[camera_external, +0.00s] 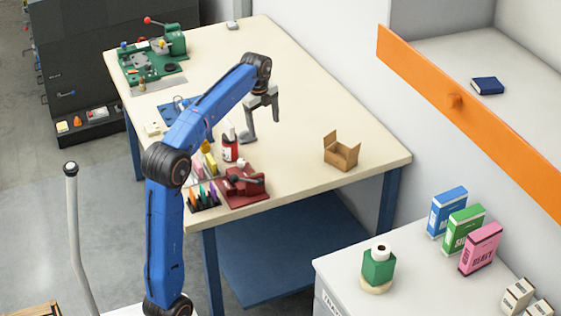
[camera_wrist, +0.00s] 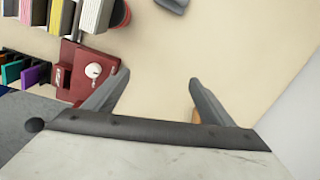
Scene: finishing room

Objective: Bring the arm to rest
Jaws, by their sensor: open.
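My blue arm (camera_external: 208,112) reaches up from the bottom of the external view, bends at a dark elbow joint and extends over the cream-topped table (camera_external: 305,110). My grey gripper (camera_external: 250,138) hangs from the wrist, pointing down above the table. In the wrist view its two fingers (camera_wrist: 158,88) are spread apart with only bare tabletop between them. Nothing is held.
An open cardboard box (camera_external: 341,152) stands to the right. A green machine (camera_external: 172,42) is at the far left. The table's middle right is clear.

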